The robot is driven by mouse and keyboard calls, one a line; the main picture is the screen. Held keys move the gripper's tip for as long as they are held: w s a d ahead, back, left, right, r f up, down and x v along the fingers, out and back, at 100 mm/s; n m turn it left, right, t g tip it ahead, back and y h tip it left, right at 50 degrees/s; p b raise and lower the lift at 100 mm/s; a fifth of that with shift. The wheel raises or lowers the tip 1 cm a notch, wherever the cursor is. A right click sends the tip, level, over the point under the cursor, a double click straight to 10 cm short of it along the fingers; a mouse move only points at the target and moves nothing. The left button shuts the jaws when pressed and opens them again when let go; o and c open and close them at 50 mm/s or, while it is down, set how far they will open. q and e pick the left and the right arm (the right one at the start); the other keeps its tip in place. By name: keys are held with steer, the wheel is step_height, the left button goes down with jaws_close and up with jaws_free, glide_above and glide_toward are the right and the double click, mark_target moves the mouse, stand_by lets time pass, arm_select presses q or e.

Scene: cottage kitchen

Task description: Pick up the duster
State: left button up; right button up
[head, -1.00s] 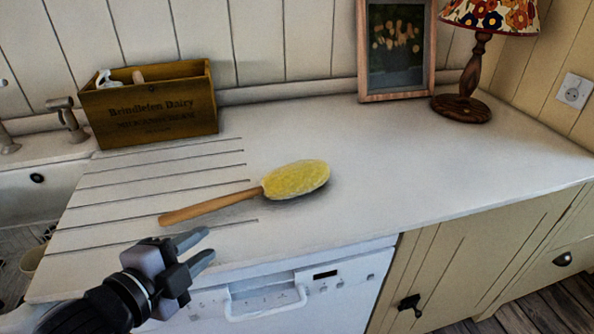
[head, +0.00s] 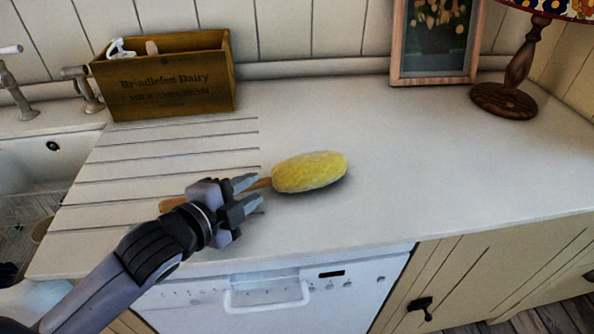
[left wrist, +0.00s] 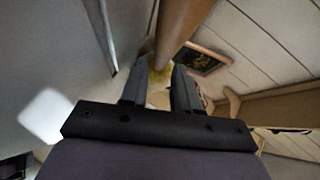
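The duster (head: 312,172) lies on the white worktop, with its fluffy yellow head to the right and its wooden handle to the left. My left gripper (head: 256,190) is over the handle just left of the head, its fingers apart and pointing right. It hides the middle of the handle; the handle's left end shows past the wrist. In the left wrist view, the duster's wooden handle (left wrist: 180,25) passes beyond the spread fingers, with some yellow between them. I cannot tell whether the fingers touch it. My right gripper is not in view.
A wooden dairy crate (head: 165,95) stands at the back left, beside the sink and taps. A picture frame (head: 437,79) and a lamp (head: 505,100) stand at the back right. The worktop (head: 420,150) right of the duster is clear. A dishwasher (head: 300,290) is below.

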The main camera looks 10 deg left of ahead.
arm_select(q)
steer(key=shift+x, duration=1)
jaws_close()
